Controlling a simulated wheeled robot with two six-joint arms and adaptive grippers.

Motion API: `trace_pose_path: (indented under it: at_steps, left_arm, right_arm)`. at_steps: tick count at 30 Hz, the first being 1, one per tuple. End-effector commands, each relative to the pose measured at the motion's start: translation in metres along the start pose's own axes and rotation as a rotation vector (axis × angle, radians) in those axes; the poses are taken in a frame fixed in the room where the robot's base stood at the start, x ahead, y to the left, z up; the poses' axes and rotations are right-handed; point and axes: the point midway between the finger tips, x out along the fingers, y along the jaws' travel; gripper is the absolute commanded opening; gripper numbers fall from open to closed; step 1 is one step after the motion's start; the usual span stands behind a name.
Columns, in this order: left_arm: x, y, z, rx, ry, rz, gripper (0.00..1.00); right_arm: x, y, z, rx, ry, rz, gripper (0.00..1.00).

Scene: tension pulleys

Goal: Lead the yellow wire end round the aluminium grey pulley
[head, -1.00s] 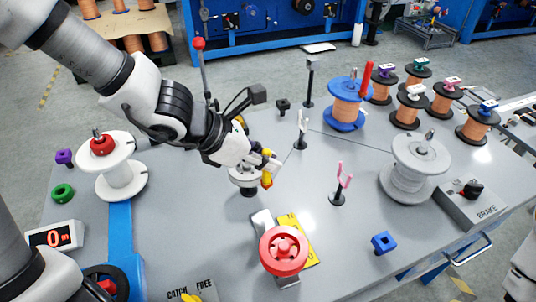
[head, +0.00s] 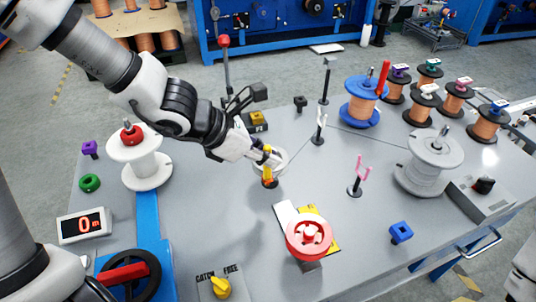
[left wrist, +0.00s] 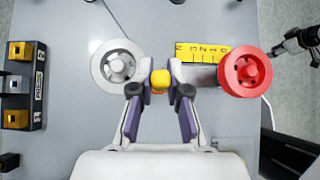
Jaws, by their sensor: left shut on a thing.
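My left gripper (head: 268,168) is shut on the yellow wire end (head: 270,182). In the left wrist view the yellow end (left wrist: 160,80) sits between the two fingertips. The aluminium grey pulley (left wrist: 118,66) is just left of the fingertips there, apart from the yellow end. In the head view the gripper partly covers this pulley (head: 279,157). A thin wire runs to the pulley's upper edge in the wrist view; its path near the fingers is hidden. A black part at the right edge of the wrist view (left wrist: 304,42) looks like my right gripper; its jaws are unclear.
The red pulley (head: 308,237) stands nearer me, beside a yellow scale (head: 328,226). A pink fork guide (head: 359,177) and a pale fork guide (head: 319,127) stand to the right. The white spool (head: 146,175) is at left.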

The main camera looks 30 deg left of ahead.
Motion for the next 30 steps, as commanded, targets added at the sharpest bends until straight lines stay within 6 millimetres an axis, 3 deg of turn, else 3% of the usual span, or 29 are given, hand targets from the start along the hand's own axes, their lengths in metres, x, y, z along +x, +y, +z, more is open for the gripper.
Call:
trace_pose_path:
  at_steps: [11, 19, 30]
  left_arm:
    - [-0.002, 0.004, 0.0, 0.0, -0.002, -0.001, 0.0]
    - [-0.015, 0.021, -0.012, -0.002, -0.002, -0.001, 0.0]
    - [-0.015, 0.021, -0.014, 0.001, 0.0, 0.0, 0.0]
  right_arm:
    - [-0.003, 0.0, 0.0, 0.0, 0.0, 0.0, 0.4]
    - [-0.012, 0.0, 0.0, 0.0, 0.0, 0.0, 0.4]
    - [-0.011, 0.0, 0.0, 0.0, 0.0, 0.0, 0.4]
